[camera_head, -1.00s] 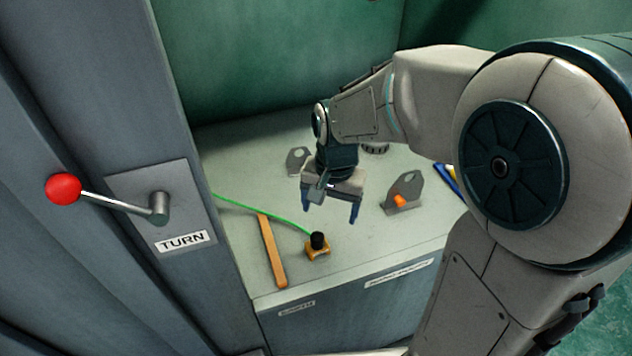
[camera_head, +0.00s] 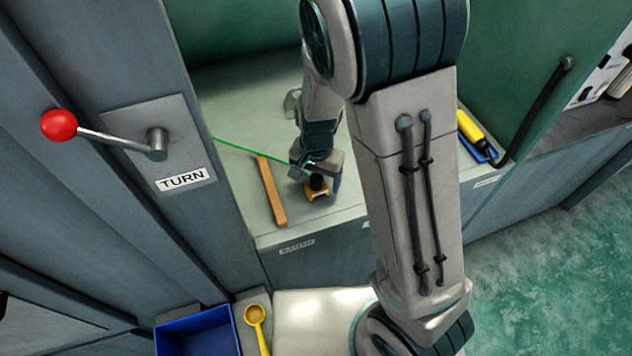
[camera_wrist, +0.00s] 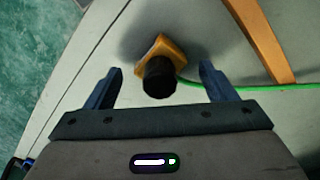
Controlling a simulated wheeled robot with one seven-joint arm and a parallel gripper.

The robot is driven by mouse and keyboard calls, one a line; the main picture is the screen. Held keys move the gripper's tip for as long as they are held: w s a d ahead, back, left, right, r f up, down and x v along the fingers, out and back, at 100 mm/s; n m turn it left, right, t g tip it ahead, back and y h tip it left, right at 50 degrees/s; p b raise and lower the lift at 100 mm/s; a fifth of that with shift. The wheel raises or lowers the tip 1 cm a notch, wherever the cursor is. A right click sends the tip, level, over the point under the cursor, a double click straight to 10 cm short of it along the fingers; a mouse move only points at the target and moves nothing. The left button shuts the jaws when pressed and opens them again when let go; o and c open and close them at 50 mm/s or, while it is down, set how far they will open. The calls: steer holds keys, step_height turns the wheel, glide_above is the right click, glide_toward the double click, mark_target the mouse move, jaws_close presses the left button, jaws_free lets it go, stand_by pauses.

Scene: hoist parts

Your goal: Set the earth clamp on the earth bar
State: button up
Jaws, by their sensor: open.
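The earth clamp (camera_head: 317,188) is a small yellow-orange body with a black knob on top and a green cable running off to the left. It stands on the bench near its front edge. An orange-brown bar (camera_head: 270,190), likely the earth bar, lies flat on the bench left of the clamp. My gripper (camera_wrist: 158,85) is open and empty, close to the clamp; in the head view (camera_head: 322,172) it is partly hidden by the arm.
A red-knobbed lever (camera_head: 58,126) marked TURN is on the cabinet at left. A blue bin (camera_head: 200,332) and a yellow ladle-like tool (camera_head: 256,318) are at the bottom. A yellow-handled tool (camera_head: 475,132) is at right. My arm hides the bench's middle.

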mark_target(316, 177)
steer(key=shift+f, duration=1)
steer(key=c, duration=1.1)
steer(key=shift+o, duration=0.2)
steer(key=shift+r+p, duration=2.2)
steer(key=shift+r, duration=0.35)
